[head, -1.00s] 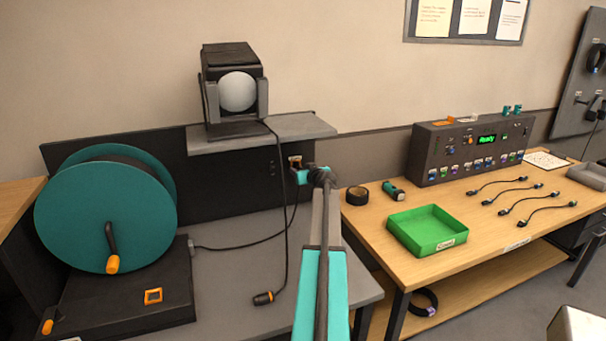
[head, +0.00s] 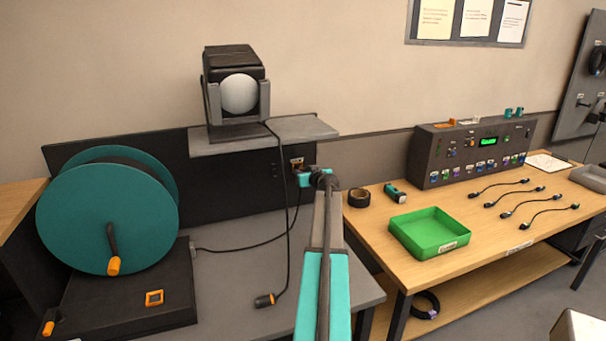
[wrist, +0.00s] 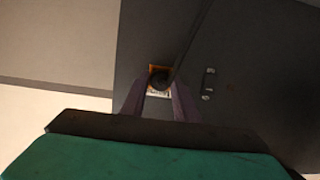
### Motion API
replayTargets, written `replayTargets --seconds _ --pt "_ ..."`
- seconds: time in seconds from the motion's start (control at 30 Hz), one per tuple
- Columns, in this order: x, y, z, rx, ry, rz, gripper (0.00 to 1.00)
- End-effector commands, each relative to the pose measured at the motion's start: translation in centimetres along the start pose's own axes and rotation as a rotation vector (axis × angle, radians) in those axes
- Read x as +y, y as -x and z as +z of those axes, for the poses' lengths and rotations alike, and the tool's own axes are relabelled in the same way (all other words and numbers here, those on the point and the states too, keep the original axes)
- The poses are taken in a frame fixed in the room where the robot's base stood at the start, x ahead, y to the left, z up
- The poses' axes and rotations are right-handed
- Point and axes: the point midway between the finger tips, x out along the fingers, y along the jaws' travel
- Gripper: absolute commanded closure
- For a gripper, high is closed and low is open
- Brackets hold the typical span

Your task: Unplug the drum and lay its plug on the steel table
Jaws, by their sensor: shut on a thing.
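The drum is a large teal cable reel (head: 105,222) on a dark base at the left in the head view. Its black cable (head: 240,247) runs right and up to an orange socket (head: 297,163) on the dark back panel. My gripper (head: 298,178) is at the socket, small and partly hidden by my arm. In the wrist view, the fingers (wrist: 160,104) are shut on the drum's dark plug (wrist: 158,81), in front of the orange socket (wrist: 156,69). I cannot tell whether the plug is still seated. The grey steel table (head: 235,280) lies below.
A lamp (head: 236,95) stands on a grey shelf above the table. A wooden bench with a green tray (head: 430,232) and console (head: 475,152) is at right.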

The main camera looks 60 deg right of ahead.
Motion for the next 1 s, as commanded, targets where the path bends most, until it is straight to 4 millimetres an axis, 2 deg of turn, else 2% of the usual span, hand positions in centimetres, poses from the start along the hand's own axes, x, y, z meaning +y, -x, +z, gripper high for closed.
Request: replayTargets --seconds 1.0 --pt "-0.2 2.9 0.9 0.001 0.000 -0.001 0.99"
